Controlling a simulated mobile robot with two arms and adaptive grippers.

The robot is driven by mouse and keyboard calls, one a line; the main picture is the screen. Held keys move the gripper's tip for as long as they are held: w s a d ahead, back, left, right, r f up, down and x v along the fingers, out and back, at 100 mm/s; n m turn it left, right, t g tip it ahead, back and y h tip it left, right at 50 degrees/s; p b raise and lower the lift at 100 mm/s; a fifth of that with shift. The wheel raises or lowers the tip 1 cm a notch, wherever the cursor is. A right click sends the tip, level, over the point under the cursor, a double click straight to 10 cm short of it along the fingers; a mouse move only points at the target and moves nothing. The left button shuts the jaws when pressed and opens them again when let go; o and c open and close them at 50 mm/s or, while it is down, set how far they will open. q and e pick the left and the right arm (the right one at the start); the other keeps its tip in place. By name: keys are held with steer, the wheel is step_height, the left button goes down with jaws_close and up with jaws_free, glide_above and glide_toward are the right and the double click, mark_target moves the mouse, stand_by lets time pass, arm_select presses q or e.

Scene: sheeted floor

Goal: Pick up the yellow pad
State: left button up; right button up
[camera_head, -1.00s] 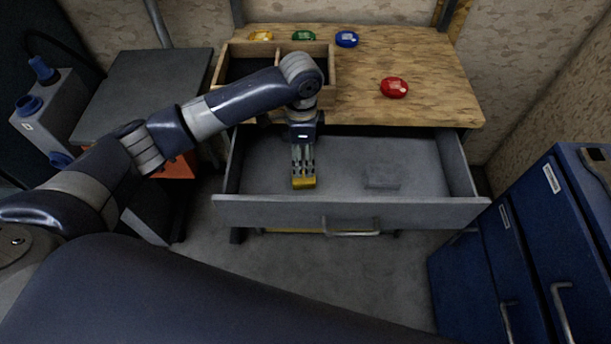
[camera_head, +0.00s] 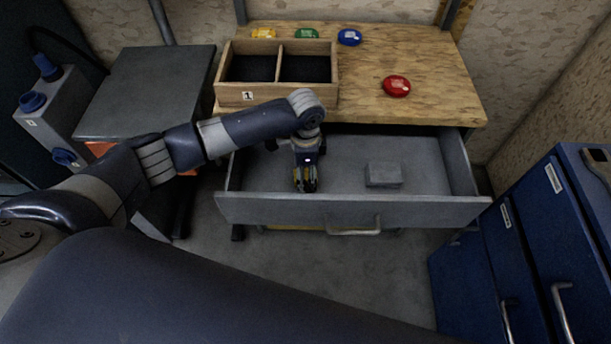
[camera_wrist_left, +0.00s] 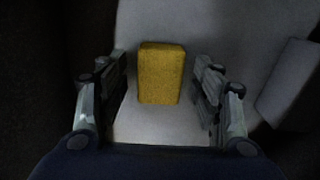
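The yellow pad (camera_wrist_left: 161,72) is a small block lying in the open drawer (camera_head: 340,212). In the left wrist view it sits between my left gripper's two fingers (camera_wrist_left: 160,98), with a gap on each side. In the head view my left gripper (camera_head: 305,184) points down into the left part of the drawer and hides most of the yellow pad. The gripper is open. My right gripper is not in view.
A grey block (camera_head: 383,175) lies in the drawer to the right. Above are a wooden tabletop (camera_head: 440,95), a two-compartment wooden box (camera_head: 290,97) and a red object (camera_head: 397,86). Blue cabinets (camera_head: 540,240) stand at right.

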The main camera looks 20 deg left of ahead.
arm_select(q)
steer(key=c, duration=0.9)
steer(key=shift+o, duration=0.2)
steer(key=shift+r, duration=0.15)
step_height(320, 180, up, 10)
steer(key=shift+o, duration=0.6)
